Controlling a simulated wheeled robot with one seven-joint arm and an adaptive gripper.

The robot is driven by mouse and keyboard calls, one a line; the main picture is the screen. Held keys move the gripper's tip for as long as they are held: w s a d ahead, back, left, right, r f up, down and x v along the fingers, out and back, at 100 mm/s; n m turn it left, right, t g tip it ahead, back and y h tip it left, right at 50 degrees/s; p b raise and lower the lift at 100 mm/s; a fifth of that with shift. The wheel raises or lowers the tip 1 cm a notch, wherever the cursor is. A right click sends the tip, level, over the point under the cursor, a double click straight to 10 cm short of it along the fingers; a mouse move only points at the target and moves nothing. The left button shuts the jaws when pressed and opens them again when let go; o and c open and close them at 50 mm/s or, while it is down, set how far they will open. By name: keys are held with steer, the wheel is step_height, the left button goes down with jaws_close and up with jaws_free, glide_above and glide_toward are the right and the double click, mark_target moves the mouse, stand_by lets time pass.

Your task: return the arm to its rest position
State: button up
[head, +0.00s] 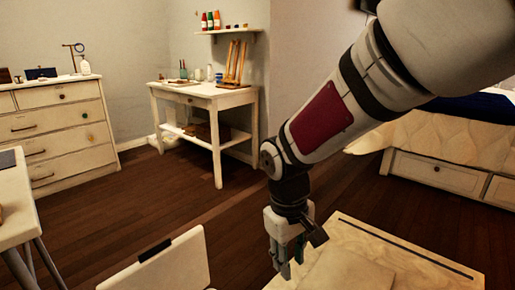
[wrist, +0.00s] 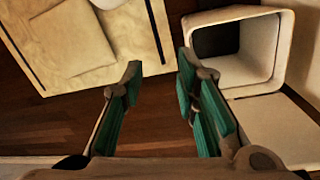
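My arm reaches down from the upper right in the head view. My gripper (head: 286,262) points downward near the left edge of a pale wooden surface. In the wrist view my gripper (wrist: 160,72) has its two green-padded fingers spread apart. Nothing is between them, and dark wooden floor shows beyond the gap.
The pale wooden surface (head: 430,262) with dark slots is at lower right. A white panel (head: 180,268) stands left of my gripper. The wrist view shows an open white box (wrist: 277,50) at right. A desk (head: 205,92), dresser (head: 62,130) and bed (head: 440,140) stand farther back.

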steer(key=s+d+r+m, duration=0.3)
steer(key=s+d+r, duration=0.4)
steer(key=s+d+r+m+y, duration=0.1)
steer(key=s+d+r+m, duration=0.15)
steer(key=s, duration=0.75)
steer(key=s+d+r+m, duration=0.2)
steer(key=s+d, duration=0.1)
steer(key=s, duration=0.6)
step_height(320, 180, up, 39)
steer(key=t+p, duration=0.3)
steer(key=p, duration=3.6)
steer(key=shift+r+n+t, duration=0.2)
steer(key=shift+n+t, duration=0.15)
steer(key=shift+t, duration=0.05)
